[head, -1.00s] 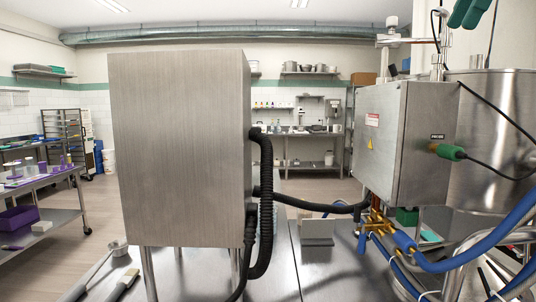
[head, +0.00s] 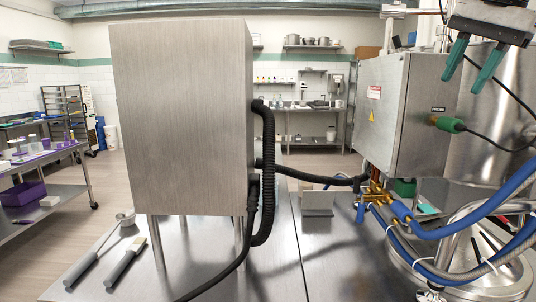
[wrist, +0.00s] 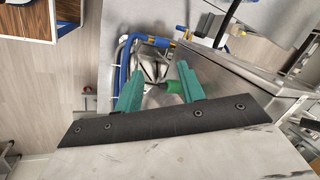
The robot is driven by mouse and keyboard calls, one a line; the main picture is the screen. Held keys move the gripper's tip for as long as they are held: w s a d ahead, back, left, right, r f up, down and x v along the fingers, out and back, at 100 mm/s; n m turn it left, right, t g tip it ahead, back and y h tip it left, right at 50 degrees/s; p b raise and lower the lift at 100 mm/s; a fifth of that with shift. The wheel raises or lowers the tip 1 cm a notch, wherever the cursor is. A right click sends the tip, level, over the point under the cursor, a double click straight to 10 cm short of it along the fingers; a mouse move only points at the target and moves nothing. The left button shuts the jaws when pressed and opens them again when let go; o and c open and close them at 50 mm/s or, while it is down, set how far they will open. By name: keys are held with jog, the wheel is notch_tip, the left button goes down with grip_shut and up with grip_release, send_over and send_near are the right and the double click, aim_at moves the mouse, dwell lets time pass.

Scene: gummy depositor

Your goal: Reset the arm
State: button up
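My gripper (head: 472,66) shows at the top right of the head view, its two green fingers pointing down and spread apart with nothing between them. In the wrist view the green fingers (wrist: 158,90) are also apart and empty. The gripper hangs in front of the steel kettle (head: 490,135) and beside the upper right of the steel control box (head: 400,115). The green cable plug (head: 447,124) on that box lies below the fingers in the head view. The rest of my arm is mostly out of the picture.
A large steel cabinet (head: 180,115) with black hoses (head: 266,180) stands at centre left. Blue hoses (head: 450,232) and brass fittings (head: 374,195) sit below the control box. A ladle (head: 98,250) and a grey-handled tool (head: 120,264) lie on the steel table (head: 270,280).

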jog(key=s+a+f+n, duration=0.2)
jog(key=s+f+n, duration=0.2)
jog(key=s+f, duration=0.3)
jog(key=s+a+f+n+g+h, duration=0.1)
jog(key=s+f+n, duration=0.3)
jog(key=f, duration=1)
jog(key=s+a+f+n+g, duration=0.1)
jog(key=s+a+f+n, duration=0.2)
jog(key=s+f, duration=0.6)
notch_tip(320, 180, down, 3)
jog(key=shift+s+a+r+n+h, duration=0.2)
jog(key=shift+s+a+n+h, duration=0.2)
jog(key=shift+a, duration=0.15)
